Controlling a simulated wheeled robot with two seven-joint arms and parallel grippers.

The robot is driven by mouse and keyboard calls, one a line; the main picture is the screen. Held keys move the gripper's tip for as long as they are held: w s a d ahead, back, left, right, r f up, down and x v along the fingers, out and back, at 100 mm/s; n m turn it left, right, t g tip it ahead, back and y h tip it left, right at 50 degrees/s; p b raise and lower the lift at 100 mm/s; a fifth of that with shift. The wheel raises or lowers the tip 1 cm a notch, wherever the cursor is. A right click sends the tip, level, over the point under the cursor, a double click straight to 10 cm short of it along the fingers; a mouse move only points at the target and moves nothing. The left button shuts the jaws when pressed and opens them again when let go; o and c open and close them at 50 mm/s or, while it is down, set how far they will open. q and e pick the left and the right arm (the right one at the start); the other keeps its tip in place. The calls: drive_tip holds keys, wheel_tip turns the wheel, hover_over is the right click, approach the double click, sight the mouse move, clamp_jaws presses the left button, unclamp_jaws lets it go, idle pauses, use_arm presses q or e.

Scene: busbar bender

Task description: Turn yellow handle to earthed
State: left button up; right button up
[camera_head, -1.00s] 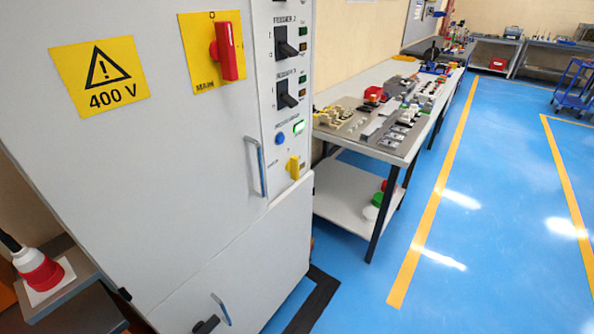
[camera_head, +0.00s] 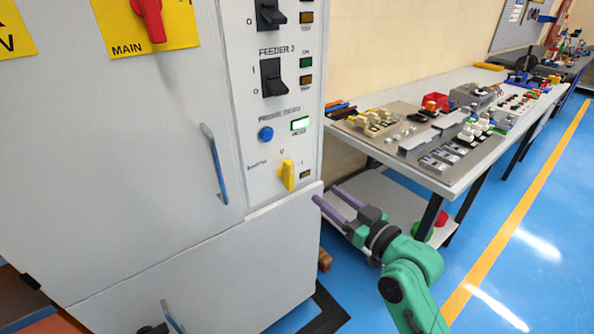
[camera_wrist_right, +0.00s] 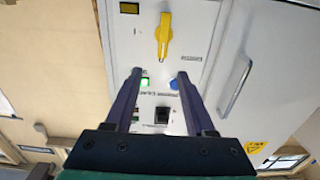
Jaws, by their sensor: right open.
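The yellow handle (camera_head: 287,175) is a small rotary knob low on the control strip of the grey cabinet. It stands upright, close to vertical, in the head view. It also shows in the right wrist view (camera_wrist_right: 163,36), beyond my fingertips. My right gripper (camera_head: 327,199) is open and empty, to the right of the handle and a little below it, and does not touch it. In the right wrist view its two fingers (camera_wrist_right: 157,76) are spread apart. The small lettering around the handle is too blurred to read fully. My left gripper is not in view.
Above the handle are a blue button (camera_head: 265,134), a lit green indicator (camera_head: 300,124) and the black Feeder 3 switch (camera_head: 273,77). A red main switch (camera_head: 150,18) is at the top. A cabinet door handle (camera_head: 215,164) sticks out at left. A bench (camera_head: 468,178) stands at right.

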sight(292, 169)
drive_tip(key=x, duration=0.7)
drive_tip(key=p+x, duration=0.1)
drive_tip(key=x, duration=0.5)
drive_tip(key=shift+w+a, duration=0.1)
drive_tip(key=shift+a, duration=0.45)
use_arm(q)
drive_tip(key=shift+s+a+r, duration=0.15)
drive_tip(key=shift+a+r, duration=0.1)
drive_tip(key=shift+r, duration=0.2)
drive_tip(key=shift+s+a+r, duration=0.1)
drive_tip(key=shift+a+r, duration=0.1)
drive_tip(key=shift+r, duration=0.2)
use_arm(e)
drive_tip(key=shift+d, duration=0.1)
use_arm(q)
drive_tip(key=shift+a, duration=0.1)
use_arm(e)
clamp_jaws()
